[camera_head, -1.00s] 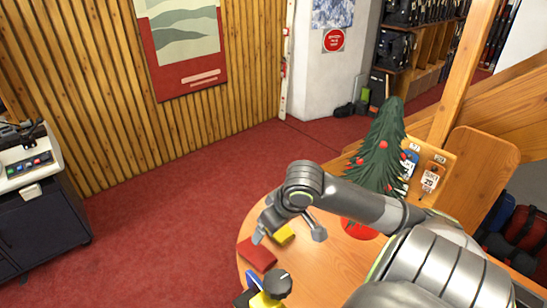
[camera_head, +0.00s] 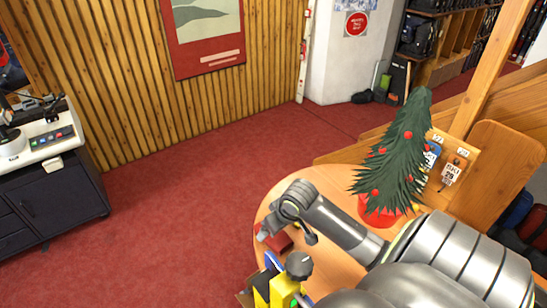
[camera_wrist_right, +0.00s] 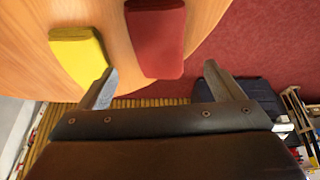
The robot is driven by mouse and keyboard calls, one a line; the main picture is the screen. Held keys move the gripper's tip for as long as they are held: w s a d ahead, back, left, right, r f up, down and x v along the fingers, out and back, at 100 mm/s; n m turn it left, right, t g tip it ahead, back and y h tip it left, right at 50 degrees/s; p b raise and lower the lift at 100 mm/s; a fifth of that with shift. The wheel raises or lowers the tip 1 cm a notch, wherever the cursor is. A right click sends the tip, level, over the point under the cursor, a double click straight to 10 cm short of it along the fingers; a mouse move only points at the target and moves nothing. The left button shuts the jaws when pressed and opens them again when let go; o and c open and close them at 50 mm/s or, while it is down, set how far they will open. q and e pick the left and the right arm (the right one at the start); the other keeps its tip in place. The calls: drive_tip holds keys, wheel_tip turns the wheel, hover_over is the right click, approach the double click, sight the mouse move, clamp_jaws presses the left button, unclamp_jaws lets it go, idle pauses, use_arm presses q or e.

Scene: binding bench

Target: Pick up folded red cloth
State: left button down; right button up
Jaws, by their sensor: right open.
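The folded red cloth (camera_wrist_right: 155,40) lies flat on the round wooden table in the right wrist view, with a folded yellow cloth (camera_wrist_right: 78,52) to its left. In the head view the red cloth (camera_head: 282,243) is partly hidden by my right arm. My right gripper (camera_wrist_right: 160,72) is open and empty, its two fingers on either side of the red cloth's near end in the picture. In the head view the right gripper (camera_head: 263,233) is over the table's left part, close to the red cloth. My left gripper is not in view.
A small Christmas tree (camera_head: 398,150) in a red base stands on the table (camera_head: 330,185) behind my arm. A yellow and black object with a dark knob (camera_head: 298,264) stands at the near table edge. Red carpet (camera_head: 180,210) is clear to the left.

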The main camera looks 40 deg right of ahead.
drive_tip(key=f, duration=0.2)
drive_tip(key=f+p, duration=0.1)
drive_tip(key=shift+w+f, duration=0.1)
drive_tip(key=shift+w, duration=0.15)
drive_tip(key=shift+w+f, duration=0.2)
drive_tip(key=shift+f, duration=0.3)
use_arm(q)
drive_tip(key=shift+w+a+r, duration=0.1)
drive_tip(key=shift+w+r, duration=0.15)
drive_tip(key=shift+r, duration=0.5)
use_arm(e)
drive_tip(key=shift+d, duration=0.1)
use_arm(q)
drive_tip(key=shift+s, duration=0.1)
use_arm(e)
drive_tip(key=shift+c, duration=0.2)
drive_tip(key=shift+c, duration=1.4)
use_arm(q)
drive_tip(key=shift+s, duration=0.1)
use_arm(e)
drive_tip(key=c, duration=0.8)
drive_tip(key=shift+r, duration=0.1)
drive_tip(key=shift+c, duration=0.2)
